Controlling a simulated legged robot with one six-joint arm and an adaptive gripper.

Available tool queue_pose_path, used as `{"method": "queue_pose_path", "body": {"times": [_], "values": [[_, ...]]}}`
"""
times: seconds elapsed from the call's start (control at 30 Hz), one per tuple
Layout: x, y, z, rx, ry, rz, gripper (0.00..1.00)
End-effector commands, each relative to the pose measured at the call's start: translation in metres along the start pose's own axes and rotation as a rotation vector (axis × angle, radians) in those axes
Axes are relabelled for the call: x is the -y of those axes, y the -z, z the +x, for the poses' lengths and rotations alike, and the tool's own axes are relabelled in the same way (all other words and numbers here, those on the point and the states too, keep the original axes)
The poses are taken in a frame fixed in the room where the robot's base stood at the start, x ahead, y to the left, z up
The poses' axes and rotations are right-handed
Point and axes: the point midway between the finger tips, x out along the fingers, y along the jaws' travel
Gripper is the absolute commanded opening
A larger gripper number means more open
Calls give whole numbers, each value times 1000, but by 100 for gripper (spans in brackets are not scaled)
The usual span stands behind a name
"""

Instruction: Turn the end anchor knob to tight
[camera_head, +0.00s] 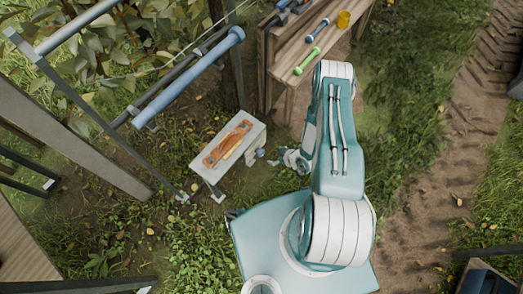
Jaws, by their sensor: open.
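A pale grey block (207,166) stands on short legs in the grass, left of my arm. An orange fitting (228,143) lies along its top. A small blue-grey knob-like part (260,153) sits at the block's right side and may be the end anchor knob; its setting is too small to read. My gripper (279,159) is open and just right of this part, with a small gap that is hard to judge from above. Part of the gripper is hidden under my arm.
A wooden bench (284,75) with blue and green handled tools and a yellow cup (344,19) stands behind. A blue padded bar (190,78) and metal frame rise at upper left.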

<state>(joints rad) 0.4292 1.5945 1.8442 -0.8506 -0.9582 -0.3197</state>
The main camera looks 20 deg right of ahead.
Motion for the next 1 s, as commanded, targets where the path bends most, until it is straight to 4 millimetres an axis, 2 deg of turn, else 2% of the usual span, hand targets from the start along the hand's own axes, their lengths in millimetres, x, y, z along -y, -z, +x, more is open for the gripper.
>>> {"method": "queue_pose_path", "body": {"times": [0.17, 0.6, 0.8, 1.0], "values": [[1, -1, 16, -2, 2, -2, 93], [0, -1, 91, -1, 3, -1, 93], [0, -1, 106, -1, 2, 1, 93], [-1, -1, 108, -1, 1, 3, 93]]}}
